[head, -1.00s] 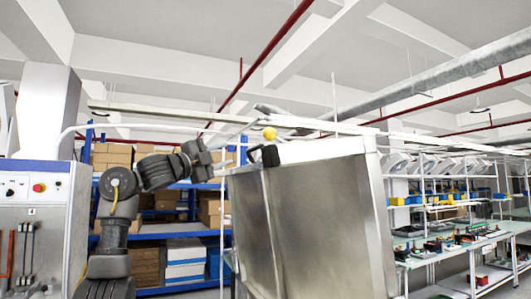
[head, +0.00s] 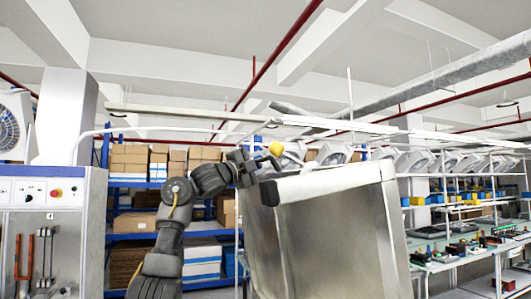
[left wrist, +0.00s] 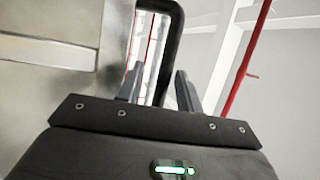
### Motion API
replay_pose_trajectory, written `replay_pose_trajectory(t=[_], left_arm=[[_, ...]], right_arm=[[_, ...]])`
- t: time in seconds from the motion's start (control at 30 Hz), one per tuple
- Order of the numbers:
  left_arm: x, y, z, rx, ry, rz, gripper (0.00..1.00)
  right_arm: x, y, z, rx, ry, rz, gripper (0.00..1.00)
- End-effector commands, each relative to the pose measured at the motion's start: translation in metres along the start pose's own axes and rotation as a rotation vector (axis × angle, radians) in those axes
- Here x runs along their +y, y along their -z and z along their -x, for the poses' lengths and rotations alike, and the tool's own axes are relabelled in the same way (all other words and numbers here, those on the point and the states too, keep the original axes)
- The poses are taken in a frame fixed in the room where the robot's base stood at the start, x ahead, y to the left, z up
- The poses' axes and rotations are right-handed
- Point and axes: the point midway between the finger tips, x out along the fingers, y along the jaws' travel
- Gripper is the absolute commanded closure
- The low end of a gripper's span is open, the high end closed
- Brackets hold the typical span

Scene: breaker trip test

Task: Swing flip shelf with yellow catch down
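A large brushed-steel box-like body (head: 335,235) stands tilted in the head view; I take it to be or to carry the flip shelf, but cannot tell its parts apart. A yellow ball-shaped catch (head: 276,148) shows at its upper left corner. A black handle (head: 269,192) is on its left edge. My left gripper (head: 250,172) is beside this corner, just left of and below the catch. Contact cannot be told. My right gripper is not in view.
A control cabinet (head: 50,225) with a red button stands at the left. Blue shelving with cartons (head: 130,160) is behind my left arm. Workbenches with parts (head: 470,255) are at the right. Open air lies above the steel body.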

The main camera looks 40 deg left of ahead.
Motion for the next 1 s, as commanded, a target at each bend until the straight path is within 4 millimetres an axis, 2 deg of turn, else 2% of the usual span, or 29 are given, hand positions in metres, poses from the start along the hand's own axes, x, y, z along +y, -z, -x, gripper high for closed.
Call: replay_pose_trajectory(t=[0.03,0.17,0.5,0.77,1.0], left_arm=[[-0.003,0.001,-0.008,0.002,-0.001,0.001,0.64],[-0.001,0.000,-0.017,0.001,-0.001,0.000,0.64],[0.001,0.000,-0.020,0.001,0.000,-0.001,0.64],[0.001,0.000,-0.020,0.001,0.000,-0.001,0.98],[0.001,0.000,-0.020,0.001,-0.001,-0.001,1.00]], right_arm=[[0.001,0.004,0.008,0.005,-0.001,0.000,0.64],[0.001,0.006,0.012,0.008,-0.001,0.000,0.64],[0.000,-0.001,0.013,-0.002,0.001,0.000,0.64],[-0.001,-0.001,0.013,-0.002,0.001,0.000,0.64],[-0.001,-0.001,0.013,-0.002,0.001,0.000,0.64]])
